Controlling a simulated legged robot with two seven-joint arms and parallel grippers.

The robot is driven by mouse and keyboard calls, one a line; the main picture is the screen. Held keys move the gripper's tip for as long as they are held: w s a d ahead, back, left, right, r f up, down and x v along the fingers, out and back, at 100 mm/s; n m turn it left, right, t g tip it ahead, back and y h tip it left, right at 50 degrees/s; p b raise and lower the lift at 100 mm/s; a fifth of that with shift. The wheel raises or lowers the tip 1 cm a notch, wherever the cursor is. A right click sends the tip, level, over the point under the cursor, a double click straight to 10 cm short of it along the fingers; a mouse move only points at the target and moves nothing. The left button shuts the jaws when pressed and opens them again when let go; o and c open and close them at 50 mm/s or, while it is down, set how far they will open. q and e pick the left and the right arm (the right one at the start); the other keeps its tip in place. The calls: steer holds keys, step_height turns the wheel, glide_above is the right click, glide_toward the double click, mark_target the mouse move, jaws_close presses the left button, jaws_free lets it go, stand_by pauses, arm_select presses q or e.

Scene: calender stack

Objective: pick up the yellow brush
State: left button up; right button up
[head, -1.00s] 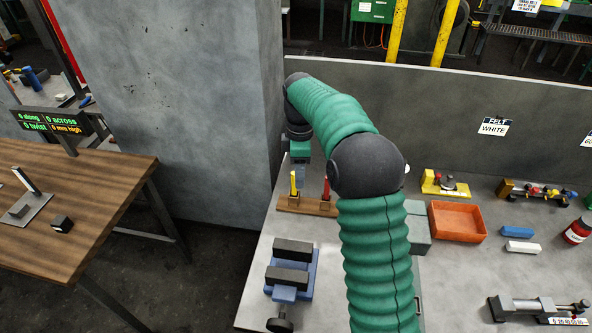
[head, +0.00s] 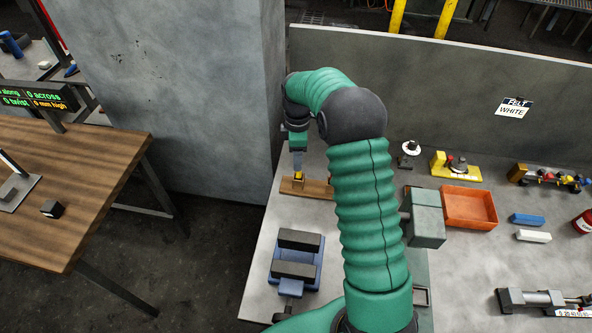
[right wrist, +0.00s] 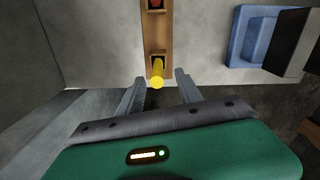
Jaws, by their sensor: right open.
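The yellow brush (head: 298,179) stands in a wooden rack (head: 312,189) near the left end of the grey bench, mostly covered by my gripper in the head view. In the right wrist view its round yellow end (right wrist: 158,80) points towards the camera, with its shaft in a square hole of the rack (right wrist: 156,38). My right gripper (head: 297,168) is over the brush. In the right wrist view my right gripper's (right wrist: 160,79) two fingers are open, one on each side of the brush, with gaps showing. My left gripper is not in view.
A red item (right wrist: 155,4) sits in the rack's other hole. A blue vise (head: 297,262) stands in front of the rack. An orange tray (head: 469,208) and blocks lie to the right. A grey pillar (head: 190,100) rises at the left behind the bench.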

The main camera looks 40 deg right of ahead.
mark_target(297, 177)
steer(key=f, duration=0.2)
steer(key=d+f+p, duration=0.1)
steer(key=f, duration=0.2)
steer(key=shift+s+d+f, duration=0.1)
steer(key=shift+d+f, duration=0.05)
steer(key=shift+d, duration=0.05)
steer(key=shift+a+f, duration=0.1)
steer(key=shift+a, duration=0.5)
steer(key=c, duration=0.8)
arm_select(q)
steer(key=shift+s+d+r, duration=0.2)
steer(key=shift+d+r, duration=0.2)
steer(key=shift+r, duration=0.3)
arm_select(e)
steer(key=shift+d, duration=0.3)
jaws_close()
